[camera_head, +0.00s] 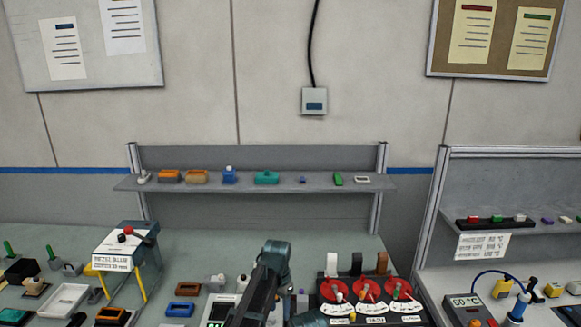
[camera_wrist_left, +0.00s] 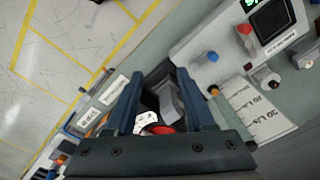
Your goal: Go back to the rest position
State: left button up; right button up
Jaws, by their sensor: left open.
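My left gripper (camera_wrist_left: 159,76) is open in the left wrist view, its two dark blue fingers apart with nothing held between them. Beyond the fingers, part of a dark panel with a red dial (camera_wrist_left: 160,129) and a white label shows. In the head view my left arm rises from the bottom edge, just left of the dashboard module (camera_head: 365,291). This module has red dials, white scale labels and white, black and brown upright levers. My left fingers are not clear in the head view. My right gripper does not show.
A bench shelf (camera_head: 255,183) holds several small parts. Left of my arm stand a sloped box with yellow legs (camera_head: 125,245), a white tray (camera_head: 64,299) and a blue bin (camera_head: 180,309). A grey 60 °C device (camera_head: 466,309) is at right. The wrist view shows yellow-marked floor (camera_wrist_left: 60,60).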

pick_arm(q)
jog(key=s+a+n, duration=0.4)
jog(key=s+a, duration=0.3)
jog(key=s, duration=0.3)
jog(key=s+a+n, duration=0.4)
jog(key=s+a, duration=0.2)
jog(key=s, duration=0.3)
jog(key=s+d+f+m+y+b, duration=0.1)
jog(key=s+d+f+m+b, duration=0.3)
jog(key=d+f+b, duration=0.6)
notch_tip(320, 180, down, 3)
jog(key=s+b, duration=0.1)
jog(key=b, duration=0.1)
jog(key=shift+s+d+b, duration=0.2)
jog(key=shift+s+b, duration=0.1)
jog(key=shift+b, duration=0.1)
